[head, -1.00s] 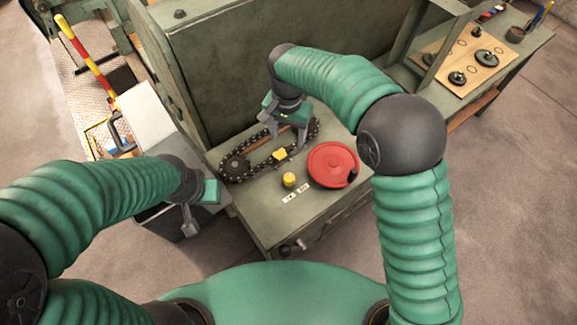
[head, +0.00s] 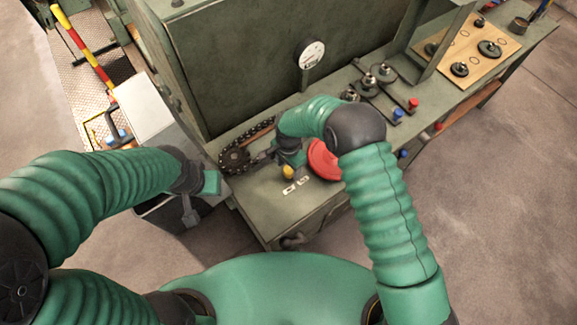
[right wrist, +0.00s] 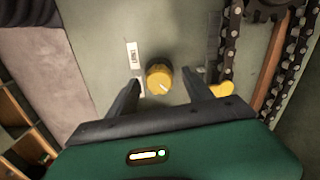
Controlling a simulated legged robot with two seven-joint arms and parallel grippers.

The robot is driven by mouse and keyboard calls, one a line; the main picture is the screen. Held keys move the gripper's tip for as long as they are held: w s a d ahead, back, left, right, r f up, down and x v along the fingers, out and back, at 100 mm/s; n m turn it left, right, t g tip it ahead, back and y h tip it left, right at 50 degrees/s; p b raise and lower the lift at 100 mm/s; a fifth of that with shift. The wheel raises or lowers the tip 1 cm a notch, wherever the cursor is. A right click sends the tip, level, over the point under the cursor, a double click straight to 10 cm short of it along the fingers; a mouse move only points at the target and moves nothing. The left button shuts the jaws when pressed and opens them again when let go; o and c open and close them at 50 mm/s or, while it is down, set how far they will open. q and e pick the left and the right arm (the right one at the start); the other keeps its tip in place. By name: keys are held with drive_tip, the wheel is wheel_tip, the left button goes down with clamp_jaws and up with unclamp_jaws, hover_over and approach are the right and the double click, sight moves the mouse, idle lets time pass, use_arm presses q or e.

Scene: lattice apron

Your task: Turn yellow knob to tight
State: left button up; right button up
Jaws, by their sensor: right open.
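The yellow knob (right wrist: 159,77) stands on the grey-green bench top, with a white pointer line on its face. It also shows in the head view (head: 288,172), partly covered by my right gripper. My right gripper (right wrist: 161,80) is open, its two fingers on either side of the knob with visible gaps; whether they reach down to its height I cannot tell. A white label (right wrist: 132,55) lies beside the knob; its print is too small to read surely. My left gripper (head: 190,212) hangs beside the bench's left end, away from the knob; its jaw opening is unclear.
A chain loop (head: 236,160) on sprockets lies left of the knob; a yellow piece (right wrist: 222,90) sits beside the chain. A red disc (head: 323,160) is close on the right, partly hidden by my arm. A gauge (head: 310,53) and several fittings stand farther back.

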drive_tip(key=shift+f, duration=0.4)
clamp_jaws()
